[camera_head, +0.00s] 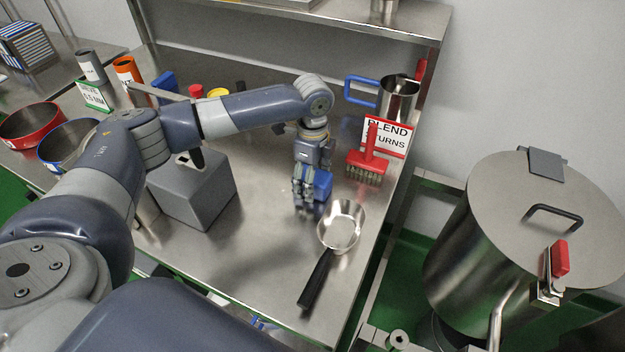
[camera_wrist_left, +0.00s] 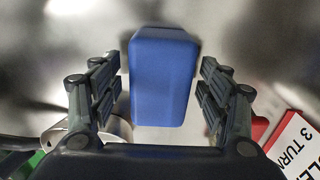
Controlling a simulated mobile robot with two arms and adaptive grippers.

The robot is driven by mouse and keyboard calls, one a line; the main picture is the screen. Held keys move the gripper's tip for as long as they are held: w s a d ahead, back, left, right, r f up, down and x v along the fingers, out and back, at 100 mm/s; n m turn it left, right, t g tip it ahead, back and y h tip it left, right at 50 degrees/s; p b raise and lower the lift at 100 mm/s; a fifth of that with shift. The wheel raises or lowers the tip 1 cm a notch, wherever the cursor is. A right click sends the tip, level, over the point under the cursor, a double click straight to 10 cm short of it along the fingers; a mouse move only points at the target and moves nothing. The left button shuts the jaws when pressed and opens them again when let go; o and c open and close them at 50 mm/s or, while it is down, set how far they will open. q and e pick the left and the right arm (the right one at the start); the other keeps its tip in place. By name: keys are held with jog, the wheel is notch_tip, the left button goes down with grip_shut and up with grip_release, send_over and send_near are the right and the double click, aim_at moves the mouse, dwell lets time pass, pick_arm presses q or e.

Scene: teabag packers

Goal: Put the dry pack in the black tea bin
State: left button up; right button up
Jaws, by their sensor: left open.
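A blue block (camera_head: 323,184) is on the steel table under my left gripper (camera_head: 310,192). In the left wrist view the blue block (camera_wrist_left: 163,75) lies between the two open fingers, with a gap showing on each side. No label on it is readable, so I cannot tell if it is the dry pack. A round red bin (camera_head: 12,142) and a round blue-rimmed bin (camera_head: 48,165) stand at the left. I see no readable black tea label on either. My right gripper is not in view.
A metal scoop (camera_head: 318,280) with a black handle lies in front of the gripper. A grey box (camera_head: 192,195) stands left. A large steel pot (camera_head: 480,235) is beyond the table.

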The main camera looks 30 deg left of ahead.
pick_arm(q)
jog(key=c, duration=1.2)
jog(key=shift+r, duration=0.1)
